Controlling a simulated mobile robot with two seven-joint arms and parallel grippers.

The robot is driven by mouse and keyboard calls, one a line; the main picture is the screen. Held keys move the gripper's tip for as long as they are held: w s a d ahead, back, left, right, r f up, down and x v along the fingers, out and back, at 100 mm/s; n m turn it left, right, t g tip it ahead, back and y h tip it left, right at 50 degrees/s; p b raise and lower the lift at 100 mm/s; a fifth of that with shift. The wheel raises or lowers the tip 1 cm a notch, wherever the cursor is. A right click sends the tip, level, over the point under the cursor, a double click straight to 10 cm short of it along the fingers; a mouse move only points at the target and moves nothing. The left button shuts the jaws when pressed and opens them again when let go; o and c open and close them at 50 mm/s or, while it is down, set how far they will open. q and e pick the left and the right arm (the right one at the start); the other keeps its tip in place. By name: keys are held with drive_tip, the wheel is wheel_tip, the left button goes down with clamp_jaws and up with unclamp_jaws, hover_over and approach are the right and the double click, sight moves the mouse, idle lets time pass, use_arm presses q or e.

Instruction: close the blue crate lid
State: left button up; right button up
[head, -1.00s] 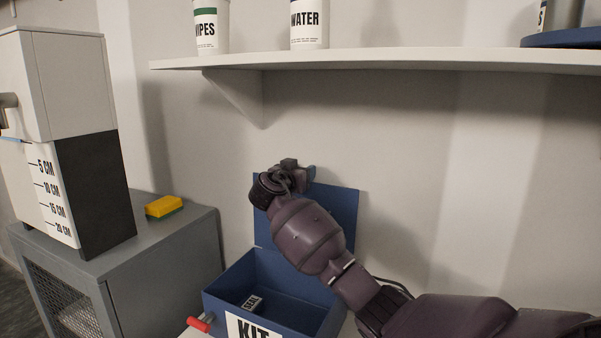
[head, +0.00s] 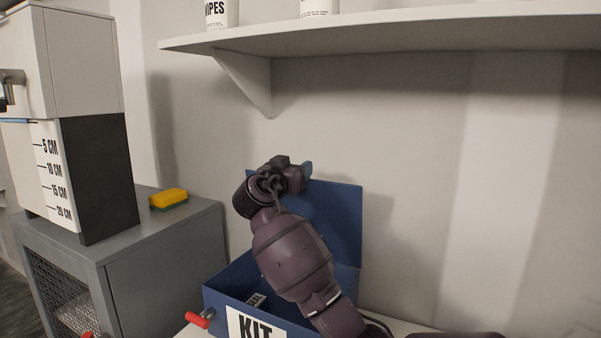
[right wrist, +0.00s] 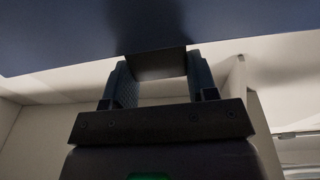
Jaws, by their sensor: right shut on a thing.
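The blue crate (head: 216,299), with a KIT label on its front, stands open at the lower middle of the head view. Its blue lid (head: 340,215) stands raised at the back, near the wall, and fills the top of the right wrist view (right wrist: 60,35). My right gripper (head: 306,170) is at the lid's upper edge. In the right wrist view its fingers (right wrist: 157,70) are shut on a dark tab (right wrist: 157,63) at the lid's edge. My right arm hides part of the lid and the crate's inside. My left gripper is not in view.
A small SEAL box (head: 256,300) lies in the crate. A red-handled item (head: 200,319) is at its front left. A grey cabinet (head: 160,250) with a yellow sponge (head: 168,198) stands left. A white shelf (head: 400,32) overhangs the crate from the wall.

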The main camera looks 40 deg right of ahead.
drive_tip(key=s+a+f+h+b, duration=0.1)
drive_tip(key=s+a+f+b, duration=0.2)
drive_tip(key=a, duration=0.4)
drive_tip(key=shift+f+t+b, duration=0.3)
drive_tip(key=shift+f+b, duration=0.2)
drive_tip(key=shift+b, duration=0.1)
drive_tip(key=shift+s+a+f, duration=0.1)
drive_tip(key=shift+s+a, duration=0.05)
drive_tip(key=shift+a, duration=0.15)
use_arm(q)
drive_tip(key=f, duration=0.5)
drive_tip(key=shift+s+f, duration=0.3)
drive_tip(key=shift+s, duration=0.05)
use_arm(e)
drive_tip(key=o, duration=1.3)
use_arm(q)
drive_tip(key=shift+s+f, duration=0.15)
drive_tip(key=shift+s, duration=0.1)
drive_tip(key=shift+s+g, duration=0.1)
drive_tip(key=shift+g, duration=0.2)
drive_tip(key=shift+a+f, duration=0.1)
